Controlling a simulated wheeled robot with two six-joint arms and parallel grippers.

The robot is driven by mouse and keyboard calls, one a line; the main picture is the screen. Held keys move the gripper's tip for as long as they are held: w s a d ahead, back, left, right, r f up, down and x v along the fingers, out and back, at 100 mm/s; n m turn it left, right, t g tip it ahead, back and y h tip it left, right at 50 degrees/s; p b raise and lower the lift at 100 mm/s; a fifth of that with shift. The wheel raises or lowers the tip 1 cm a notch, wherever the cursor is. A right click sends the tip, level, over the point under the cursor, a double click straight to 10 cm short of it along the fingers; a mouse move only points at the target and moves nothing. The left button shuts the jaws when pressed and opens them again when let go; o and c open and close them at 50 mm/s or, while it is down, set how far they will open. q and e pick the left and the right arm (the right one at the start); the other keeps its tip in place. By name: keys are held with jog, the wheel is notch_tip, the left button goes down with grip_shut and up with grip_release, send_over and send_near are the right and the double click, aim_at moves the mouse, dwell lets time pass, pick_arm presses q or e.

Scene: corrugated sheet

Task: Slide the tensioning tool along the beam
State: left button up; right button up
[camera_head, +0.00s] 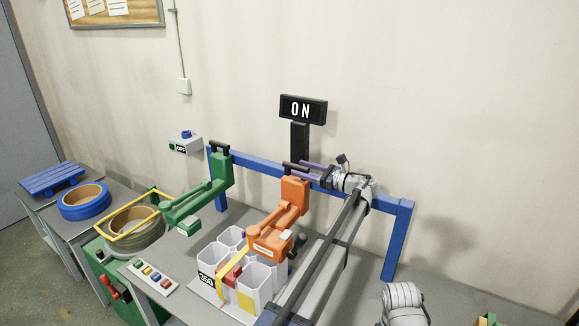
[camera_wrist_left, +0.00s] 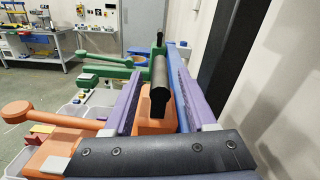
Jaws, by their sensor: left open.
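The blue beam (camera_head: 262,163) runs along the wall on blue legs. An orange tool (camera_head: 288,208) with a black handle (camera_head: 297,168) hangs from the beam. A green tool (camera_head: 212,189) hangs farther left on it. I cannot tell by looks which is the tensioning tool. My left gripper (camera_head: 309,169) is open at the orange tool's top. In the left wrist view, its purple fingers (camera_wrist_left: 160,100) stand on both sides of the black handle (camera_wrist_left: 159,84), apart from it. The green tool (camera_wrist_left: 118,72) shows beyond.
Several white hexagonal tubes (camera_head: 212,258) with a yellow strap stand under the orange tool. An "ON" sign (camera_head: 303,109) rises behind the beam. A button panel (camera_head: 152,276) and strap coils (camera_head: 84,201) are at left. The beam between the two tools looks clear.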

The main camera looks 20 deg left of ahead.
aim_at(290, 165)
pick_arm(q)
jog(key=shift+w+a, duration=0.2)
jog(key=shift+a, duration=1.15)
jog(key=shift+w+a, duration=0.15)
jog(key=shift+a, duration=1.15)
grip_shut()
